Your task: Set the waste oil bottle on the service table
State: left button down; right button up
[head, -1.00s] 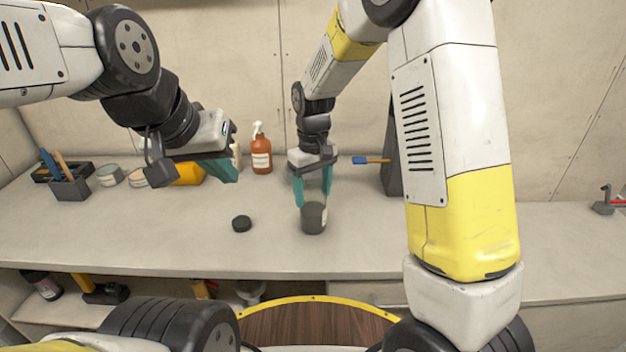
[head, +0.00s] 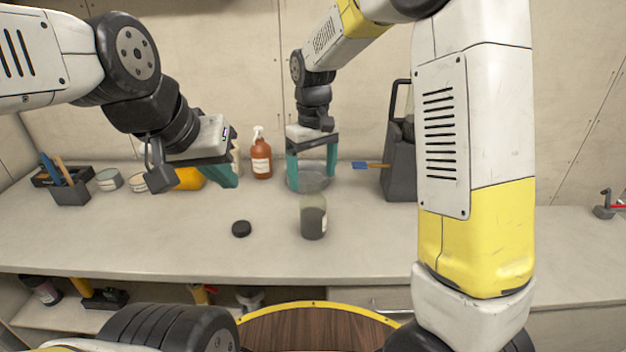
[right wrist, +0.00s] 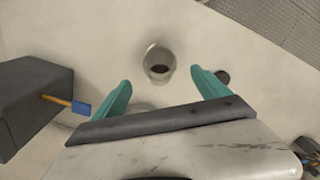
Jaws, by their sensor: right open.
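The bottle with dark contents (head: 313,219), apparently the waste oil bottle, stands upright on the service table (head: 150,238). It has a pale label on its side and its mouth is open. In the right wrist view the bottle (right wrist: 159,63) is seen from above, beyond the fingertips and apart from them. My right gripper (head: 312,172) is open and empty, above and behind the bottle. My left gripper (head: 222,176) hangs over the table further left; its finger gap is not clear.
A black round cap (head: 241,229) lies left of the bottle. A clear dish (head: 311,181) sits behind it, under my right gripper. An orange spray bottle (head: 261,158) stands at the back; a dark holder (head: 398,165) with a blue-tipped brush (head: 366,165) is to the right. The front table area is free.

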notch_tip(320, 180, up, 5)
jog(key=shift+d+f, duration=0.1)
jog(key=shift+f, duration=0.05)
jog(key=s+d+r+m+t+y, duration=0.2)
jog(key=s+d+r+m+t, duration=0.1)
jog(key=s+d+r, duration=0.5)
jog(key=s+d+m+t, duration=0.3)
jog(key=s+d, duration=0.3)
jog(key=s, duration=0.5)
jog(key=shift+s+f, duration=0.4)
jog(key=shift+f, duration=0.05)
